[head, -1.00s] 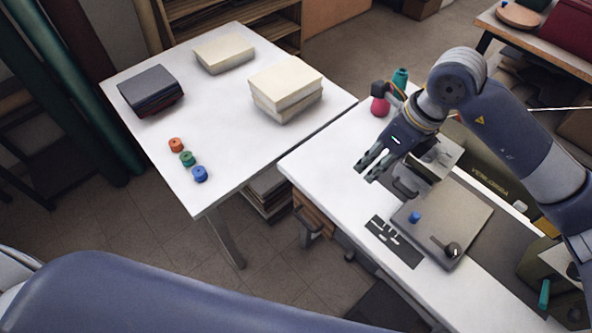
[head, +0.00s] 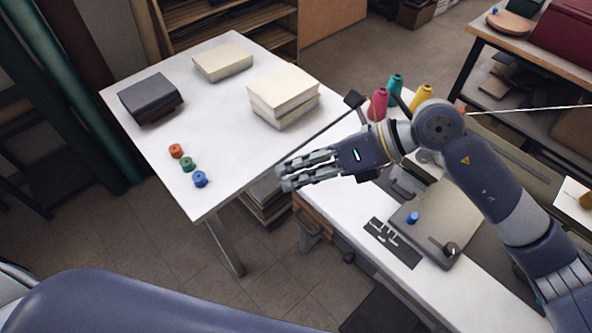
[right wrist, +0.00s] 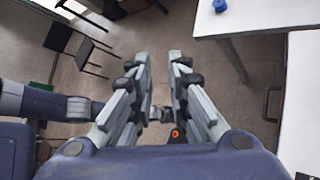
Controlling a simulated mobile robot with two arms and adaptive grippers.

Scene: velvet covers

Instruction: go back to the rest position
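My right gripper (head: 282,178) reaches left over the gap between the two white tables in the head view. Its two fingers are apart with nothing between them. In the right wrist view the same gripper (right wrist: 159,55) shows an empty gap, with floor beyond. In the head view a part of my left arm crosses the bottom left, and no left gripper shows there. In the right wrist view, part of my other arm comes in from the left; its end is mostly hidden behind the right fingers.
The left white table (head: 215,120) holds a dark book stack (head: 151,98), pale blocks (head: 284,95) and orange, green and blue spools (head: 200,179). The right table (head: 345,215) bears a grey machine (head: 440,222) under my right arm. Pink (head: 378,104), teal and yellow cones stand behind the wrist.

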